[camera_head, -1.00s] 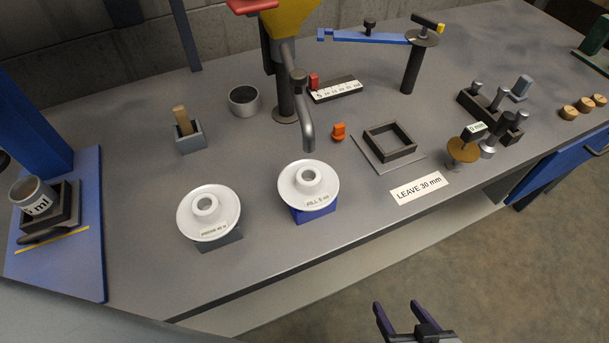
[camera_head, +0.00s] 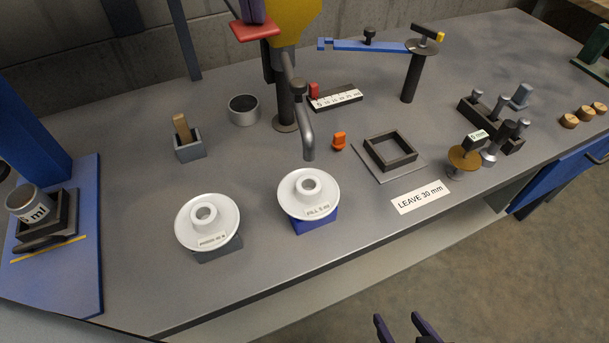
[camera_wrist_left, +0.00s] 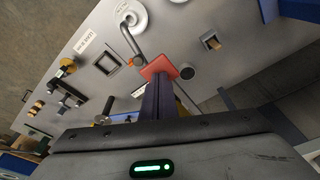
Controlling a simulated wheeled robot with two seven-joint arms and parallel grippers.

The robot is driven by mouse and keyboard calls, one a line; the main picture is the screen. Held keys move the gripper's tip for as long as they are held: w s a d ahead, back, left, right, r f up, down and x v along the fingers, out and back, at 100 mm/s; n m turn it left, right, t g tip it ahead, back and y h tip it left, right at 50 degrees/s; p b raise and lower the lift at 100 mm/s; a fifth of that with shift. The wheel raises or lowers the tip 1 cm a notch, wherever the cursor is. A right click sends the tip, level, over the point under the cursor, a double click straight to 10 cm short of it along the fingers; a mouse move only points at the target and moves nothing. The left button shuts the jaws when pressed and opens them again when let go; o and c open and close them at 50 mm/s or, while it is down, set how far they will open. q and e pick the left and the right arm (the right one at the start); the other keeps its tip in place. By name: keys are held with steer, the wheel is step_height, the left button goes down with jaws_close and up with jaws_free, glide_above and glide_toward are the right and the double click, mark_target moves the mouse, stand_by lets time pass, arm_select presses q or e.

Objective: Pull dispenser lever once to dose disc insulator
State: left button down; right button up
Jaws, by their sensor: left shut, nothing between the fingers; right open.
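The yellow dispenser (camera_head: 297,22) stands at the back, with a bent grey spout (camera_head: 306,130) pointing down behind the right white disc insulator. Its red lever plate (camera_head: 255,30) sticks out to the left. My left gripper (camera_head: 252,14) is shut and empty, its purple fingertips at the top of the red plate; they look in contact. The wrist view shows the shut fingers (camera_wrist_left: 158,92) over the red plate (camera_wrist_left: 161,66). One white disc insulator (camera_head: 292,203) sits on a blue block, labelled FILL. Another (camera_head: 190,228) sits on a grey block. My right gripper (camera_head: 405,328) is open and empty at the bottom edge.
A cup (camera_head: 30,204) stands on a blue stand at left. A square dark frame (camera_head: 390,152), an orange piece (camera_head: 339,141), a "LEAVE 30 mm" sign (camera_head: 420,197) and a grey box with a wooden piece (camera_head: 189,148) stand on the bench.

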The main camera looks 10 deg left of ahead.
arm_select(q)
steer(key=shift+f, duration=0.3)
steer(key=shift+s+f, duration=0.1)
steer(key=shift+f, duration=0.35)
steer(key=shift+d+f, duration=0.1)
steer(key=shift+f, duration=0.05)
stand_by(0.3)
steer(key=shift+f+b, duration=0.4)
steer(key=shift+f, duration=0.55)
steer(key=shift+r, duration=0.1)
